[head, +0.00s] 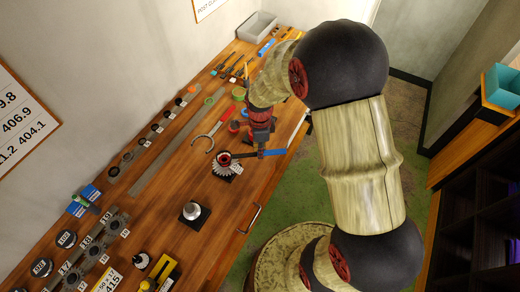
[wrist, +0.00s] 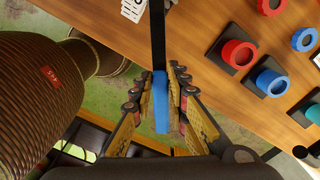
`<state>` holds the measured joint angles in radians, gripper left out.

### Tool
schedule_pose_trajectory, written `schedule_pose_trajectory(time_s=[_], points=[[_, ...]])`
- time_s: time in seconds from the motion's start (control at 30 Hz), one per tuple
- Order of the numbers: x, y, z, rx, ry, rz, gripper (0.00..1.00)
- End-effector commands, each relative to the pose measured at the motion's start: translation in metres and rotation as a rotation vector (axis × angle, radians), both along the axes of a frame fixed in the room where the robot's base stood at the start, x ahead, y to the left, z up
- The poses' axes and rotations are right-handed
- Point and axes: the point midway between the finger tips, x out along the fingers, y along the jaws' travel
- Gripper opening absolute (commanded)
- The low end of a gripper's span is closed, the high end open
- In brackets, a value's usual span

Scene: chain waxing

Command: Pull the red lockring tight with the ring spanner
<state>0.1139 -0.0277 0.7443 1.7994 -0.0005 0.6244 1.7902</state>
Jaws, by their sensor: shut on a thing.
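The ring spanner has a blue handle (head: 273,153) and a dark shaft. My gripper (head: 261,144) is shut on the handle. In the wrist view the blue handle (wrist: 161,108) lies between my gripper's two fingers (wrist: 161,82), and the black shaft runs up out of the picture. In the head view the shaft reaches left to the red lockring (head: 224,159) on a toothed silver sprocket. The spanner's ring end appears at the lockring; I cannot tell whether it is fully seated. The wrist view does not show the lockring.
The wooden bench (head: 165,220) runs along the wall. A red-handled hooked tool (head: 210,135) lies behind the sprocket. A silver part (head: 192,211) on a black base stands in front. Red (wrist: 237,53) and blue (wrist: 272,83) round pieces sit at right in the wrist view.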

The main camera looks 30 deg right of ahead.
Motion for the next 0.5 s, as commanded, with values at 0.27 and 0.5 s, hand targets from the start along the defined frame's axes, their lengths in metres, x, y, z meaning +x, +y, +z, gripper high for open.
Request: schedule_pose_trajectory(time_s=[0.27, 0.5], points=[[0.0002, 0.0, -0.0003, 0.0, 0.0, 0.0, 0.0], [0.0002, -0.0001, -0.0044, 0.0, 0.0, 0.0, 0.0]])
